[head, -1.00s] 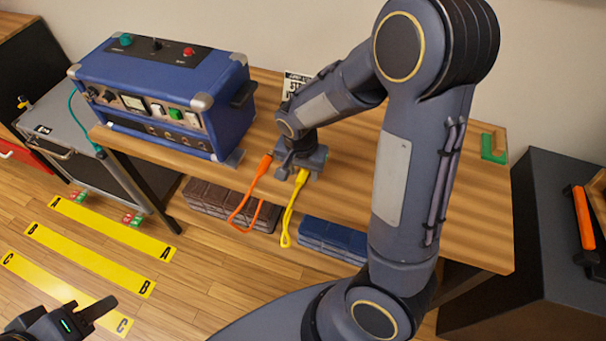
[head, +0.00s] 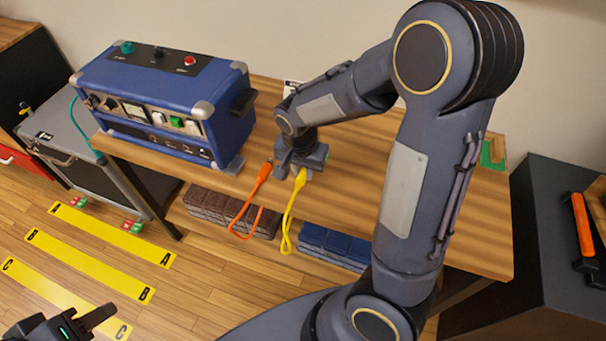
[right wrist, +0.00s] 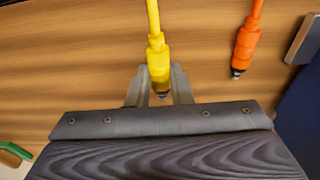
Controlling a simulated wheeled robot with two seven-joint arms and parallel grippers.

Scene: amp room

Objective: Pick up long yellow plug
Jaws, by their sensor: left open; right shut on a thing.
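The long yellow plug (head: 299,178) is at the front edge of the wooden bench, with its yellow cable hanging in a loop over the edge. My right gripper (head: 300,168) is low over the bench at the plug. In the right wrist view, the fingers of my right gripper (right wrist: 160,88) are shut on the yellow plug (right wrist: 158,62), one on each side, and its dark tip points toward the palm. I cannot tell whether the plug is clear of the bench. My left gripper (head: 88,322) is open and empty at the lower left, partly cut off.
An orange plug (head: 264,173) lies just left of the yellow one; it also shows in the right wrist view (right wrist: 244,48). A blue amplifier (head: 170,105) stands at the bench's left. Brown and blue blocks sit below.

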